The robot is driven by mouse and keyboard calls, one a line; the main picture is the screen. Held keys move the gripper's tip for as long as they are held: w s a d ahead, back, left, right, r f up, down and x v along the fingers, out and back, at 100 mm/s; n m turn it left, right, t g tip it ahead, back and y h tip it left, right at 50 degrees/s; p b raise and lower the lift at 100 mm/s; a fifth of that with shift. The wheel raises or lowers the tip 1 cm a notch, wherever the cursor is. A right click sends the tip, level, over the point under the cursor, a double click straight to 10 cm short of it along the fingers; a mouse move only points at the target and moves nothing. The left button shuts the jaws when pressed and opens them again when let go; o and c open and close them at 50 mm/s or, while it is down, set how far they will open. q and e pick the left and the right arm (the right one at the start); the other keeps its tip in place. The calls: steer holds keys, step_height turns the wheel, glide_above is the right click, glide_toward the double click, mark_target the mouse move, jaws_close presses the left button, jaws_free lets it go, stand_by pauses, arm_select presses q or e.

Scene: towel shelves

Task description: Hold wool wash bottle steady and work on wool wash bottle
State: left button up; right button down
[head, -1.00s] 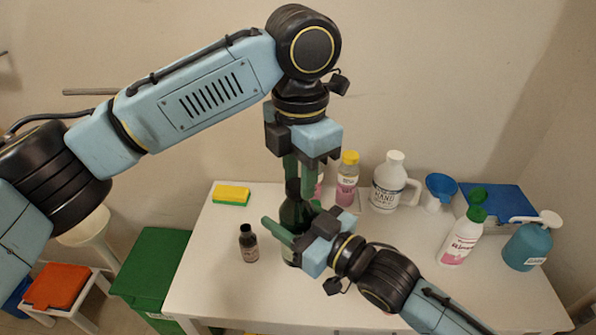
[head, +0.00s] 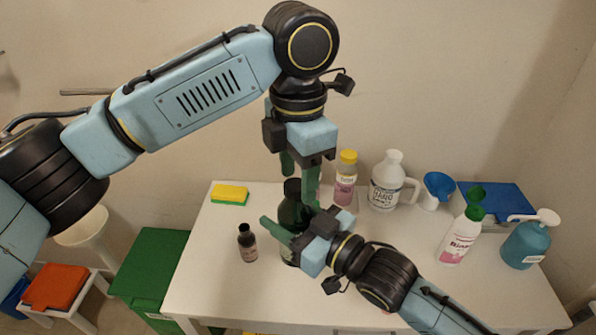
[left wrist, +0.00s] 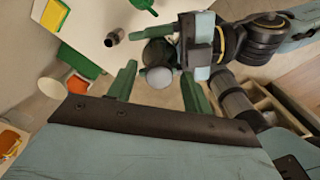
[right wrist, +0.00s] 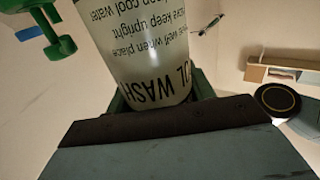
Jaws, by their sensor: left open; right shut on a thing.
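The wool wash bottle (head: 291,213) is dark green with a dark top in the head view and stands upright on the white table. Its label shows in the right wrist view (right wrist: 150,50), with "WASH" readable. My right gripper (head: 294,232) is shut around its body from the right. My left gripper (head: 299,186) points down at the bottle's top, fingers apart on either side. In the left wrist view a pale round disc (left wrist: 158,77) lies between the open fingers; I cannot tell whether they touch it.
A small dark bottle (head: 247,243) stands close left of the held bottle. A yellow-green sponge (head: 230,194) lies at the back left. A yellow-capped bottle (head: 345,180), white jug (head: 386,184), blue funnel (head: 437,187), green-capped bottle (head: 460,238) and teal pump bottle (head: 529,243) stand right. The front left is clear.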

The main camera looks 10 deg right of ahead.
arm_select(q)
step_height(320, 180, up, 4)
steer(key=shift+r, duration=0.2)
stand_by(0.3)
